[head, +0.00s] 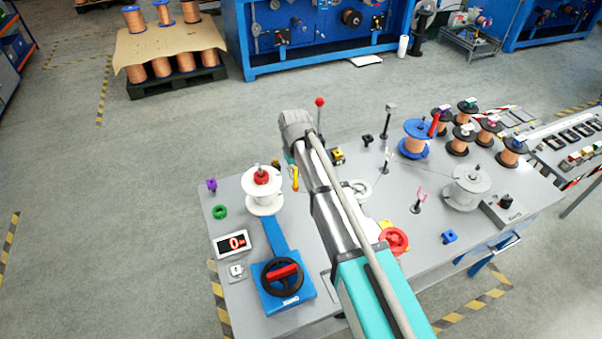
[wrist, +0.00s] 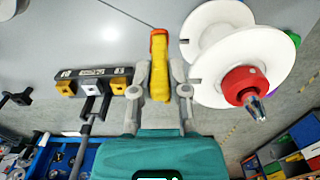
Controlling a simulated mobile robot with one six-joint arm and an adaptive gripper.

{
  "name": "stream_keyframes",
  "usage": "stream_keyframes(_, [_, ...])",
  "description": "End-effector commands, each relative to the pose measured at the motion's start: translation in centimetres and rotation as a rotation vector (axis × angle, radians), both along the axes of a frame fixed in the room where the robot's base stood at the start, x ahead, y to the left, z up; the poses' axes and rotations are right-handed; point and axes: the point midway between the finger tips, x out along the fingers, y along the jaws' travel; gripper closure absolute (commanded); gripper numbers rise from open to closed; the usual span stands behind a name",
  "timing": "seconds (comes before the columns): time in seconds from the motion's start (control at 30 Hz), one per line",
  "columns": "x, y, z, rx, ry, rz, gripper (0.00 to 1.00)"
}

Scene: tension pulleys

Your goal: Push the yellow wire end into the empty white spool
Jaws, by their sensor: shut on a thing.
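The yellow wire end (wrist: 159,72), with an orange-red tip, is held between the two grey fingers of my gripper (wrist: 161,88) in the wrist view. A thin wire runs from its top toward the upper left. In the head view the yellow wire end (head: 295,178) shows just left of my arm, which hides most of my gripper. The empty white spool (wrist: 220,48) is close to the right of my gripper, apart from the wire end. It has a notch in its near flange and a red hub nut. In the head view this spool (head: 262,203) stands at the table's left.
A blue crank unit with a black handwheel (head: 283,278) stands in front of the spool. A labelled block bar (wrist: 92,73) lies left of my gripper. A red pulley (head: 394,240), a pale spool (head: 467,187) and a copper spool (head: 415,138) stand to the right.

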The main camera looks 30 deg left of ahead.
Motion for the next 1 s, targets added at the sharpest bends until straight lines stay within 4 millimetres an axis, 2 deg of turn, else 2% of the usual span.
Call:
stream_keyframes(0.2, [-0.2,1.0,0.0,0.0,0.0,0.0,1.0])
stream_keyframes(0.57, [-0.2,1.0,0.1,0.0,0.0,0.0,1.0])
stream_keyframes(1.0, [-0.2,1.0,2.8,0.0,0.0,0.0,1.0])
